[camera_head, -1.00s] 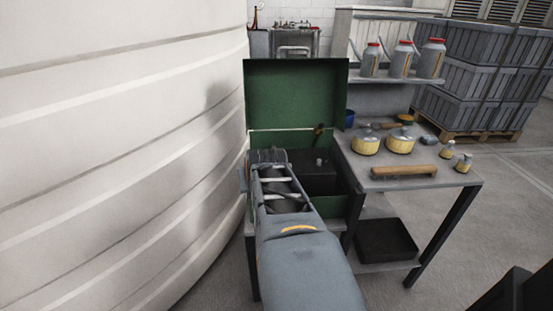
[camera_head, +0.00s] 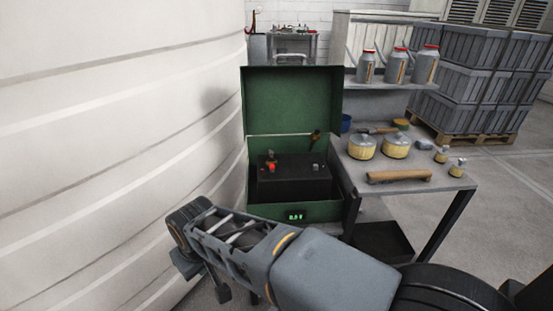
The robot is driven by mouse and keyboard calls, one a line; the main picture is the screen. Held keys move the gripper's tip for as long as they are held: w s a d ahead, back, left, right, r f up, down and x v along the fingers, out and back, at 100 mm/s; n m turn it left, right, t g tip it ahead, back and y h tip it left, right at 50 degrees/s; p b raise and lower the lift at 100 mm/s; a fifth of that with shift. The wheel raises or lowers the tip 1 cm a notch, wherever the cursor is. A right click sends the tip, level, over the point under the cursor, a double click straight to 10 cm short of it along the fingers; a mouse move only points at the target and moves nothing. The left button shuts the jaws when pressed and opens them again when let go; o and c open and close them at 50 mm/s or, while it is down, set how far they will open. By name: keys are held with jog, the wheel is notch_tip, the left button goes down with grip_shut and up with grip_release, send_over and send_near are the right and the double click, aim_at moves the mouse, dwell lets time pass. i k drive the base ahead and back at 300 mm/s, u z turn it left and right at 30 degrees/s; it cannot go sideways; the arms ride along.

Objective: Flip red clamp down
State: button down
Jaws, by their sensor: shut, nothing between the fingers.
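The red clamp (camera_head: 271,168) is a small red piece at the left on top of a black battery (camera_head: 293,186). A small brownish part stands up just behind it; I cannot make out its exact angle. The battery sits in an open green box (camera_head: 292,98) with its lid raised. A green readout (camera_head: 295,217) is lit on the box's front. My gripper (camera_head: 190,262) is at the lower left, below the end of my arm, in front of and apart from the box. It is shut and empty; its fingertips are hard to make out.
A large white tank (camera_head: 110,150) fills the left side, close to my arm's end. A table (camera_head: 425,178) stands right of the box with yellow pots (camera_head: 379,148), a wooden piece (camera_head: 399,176) and small bottles. Metal canisters (camera_head: 396,66) stand on a shelf behind.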

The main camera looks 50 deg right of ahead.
aim_at(271, 162)
jog(key=k, duration=1.25)
jog(key=z, duration=0.65)
jog(key=i, duration=1.2)
jog(key=u, duration=0.6)
